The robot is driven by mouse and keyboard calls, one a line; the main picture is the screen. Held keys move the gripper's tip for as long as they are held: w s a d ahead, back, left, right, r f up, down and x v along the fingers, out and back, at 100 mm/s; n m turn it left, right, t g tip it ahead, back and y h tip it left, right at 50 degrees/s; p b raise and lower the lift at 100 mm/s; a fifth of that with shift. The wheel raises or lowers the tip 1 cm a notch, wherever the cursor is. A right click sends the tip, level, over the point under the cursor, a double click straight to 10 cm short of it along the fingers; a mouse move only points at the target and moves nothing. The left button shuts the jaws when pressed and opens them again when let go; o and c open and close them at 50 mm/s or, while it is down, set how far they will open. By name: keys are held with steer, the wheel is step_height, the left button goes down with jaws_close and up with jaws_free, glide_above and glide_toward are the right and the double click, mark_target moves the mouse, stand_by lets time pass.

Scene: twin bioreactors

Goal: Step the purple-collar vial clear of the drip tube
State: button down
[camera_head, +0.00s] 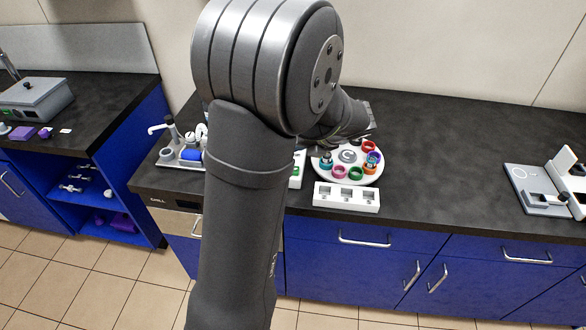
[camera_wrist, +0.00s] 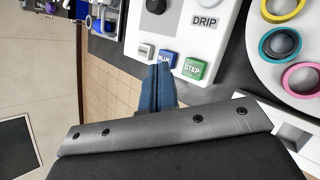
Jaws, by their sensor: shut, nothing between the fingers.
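My gripper (camera_wrist: 160,68) is shut and empty, its blue fingertips close to the blue button (camera_wrist: 166,58) on a white panel marked DRIP. I cannot tell whether they touch it. The green STEP button (camera_wrist: 194,67) is just right of the fingertips, and a grey button (camera_wrist: 145,51) is to their left. The white round carousel (camera_head: 348,179) holds several coloured collars. A purple collar (camera_head: 375,156) shows at its right side in the head view, crowded by other parts; its vial is unclear. The drip tube cannot be made out; my arm covers part of the station.
A cyan collar (camera_wrist: 280,43) with a dark-topped vial sits near a yellow collar (camera_wrist: 283,8) and a pink one (camera_wrist: 303,79). A white block with square wells (camera_head: 346,197) stands in front of the carousel. The counter right of the carousel is clear up to a grey device (camera_head: 538,190).

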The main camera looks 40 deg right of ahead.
stand_by(0.6)
step_height(320, 180, up, 4)
steer(key=shift+f, duration=0.1)
steer(key=shift+f, duration=4.45)
steer(key=shift+f, duration=0.1)
steer(key=shift+f, duration=0.3)
